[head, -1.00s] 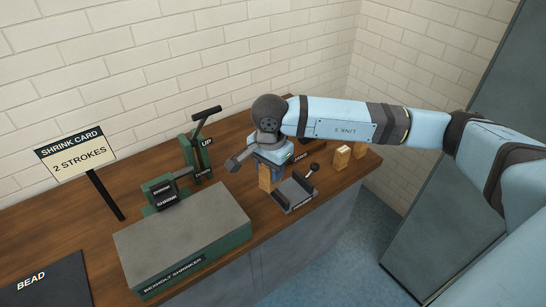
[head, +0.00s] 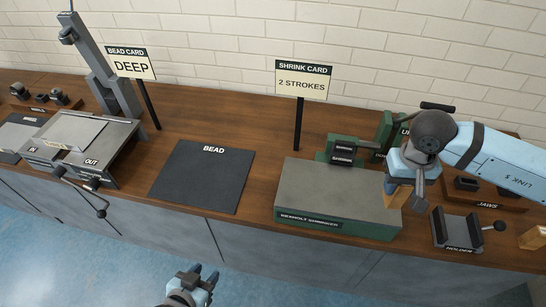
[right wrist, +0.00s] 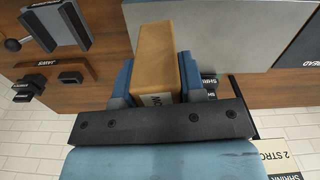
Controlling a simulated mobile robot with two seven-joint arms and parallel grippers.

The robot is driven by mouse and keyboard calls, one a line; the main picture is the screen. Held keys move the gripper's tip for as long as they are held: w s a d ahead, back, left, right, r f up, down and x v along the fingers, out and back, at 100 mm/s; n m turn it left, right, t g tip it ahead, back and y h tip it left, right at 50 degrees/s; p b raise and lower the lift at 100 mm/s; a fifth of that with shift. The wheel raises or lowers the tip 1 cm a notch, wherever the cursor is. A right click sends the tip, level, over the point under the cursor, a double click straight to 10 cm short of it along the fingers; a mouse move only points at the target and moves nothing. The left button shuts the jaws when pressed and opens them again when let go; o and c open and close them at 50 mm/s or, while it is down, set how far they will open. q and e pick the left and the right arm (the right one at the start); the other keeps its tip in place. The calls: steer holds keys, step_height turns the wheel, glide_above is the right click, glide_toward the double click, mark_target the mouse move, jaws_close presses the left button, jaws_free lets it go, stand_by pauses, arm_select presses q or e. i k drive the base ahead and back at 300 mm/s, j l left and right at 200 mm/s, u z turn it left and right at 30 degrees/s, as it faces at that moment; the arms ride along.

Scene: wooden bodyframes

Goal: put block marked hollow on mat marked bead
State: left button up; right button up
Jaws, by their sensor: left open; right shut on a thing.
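The black mat marked BEAD (head: 203,185) lies flat and bare on the bench, left of the green shrinker. My right gripper (head: 398,182) is shut on a wooden block (head: 393,197), which shows in front of the shrinker's right end. In the right wrist view the block (right wrist: 158,50) sits between the blue fingers of the right gripper (right wrist: 160,82). Its label is mostly hidden, so I cannot read the full word. My left gripper (head: 203,280) is open and empty at the bottom of the head view, in front of the bench.
The Beadholt shrinker (head: 335,195) stands between the mat and my right gripper. The shrink card (head: 303,82) and bead card (head: 131,64) stand on posts behind. A holder (head: 458,232) and another wooden block (head: 533,238) are at the right. A grey machine (head: 85,145) stands left of the mat.

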mark_target(210, 177)
steer(key=j+u, duration=0.15)
steer(key=u, duration=0.25)
steer(key=j+u, duration=0.15)
steer(key=u, duration=0.25)
steer(key=i+j, duration=0.15)
steer(key=j, duration=0.15)
steer(key=i+j, duration=0.15)
steer(key=j, duration=0.2)
steer(key=i+j, duration=0.15)
steer(key=j, duration=0.15)
steer(key=i+j, duration=0.15)
steer(key=j, duration=0.2)
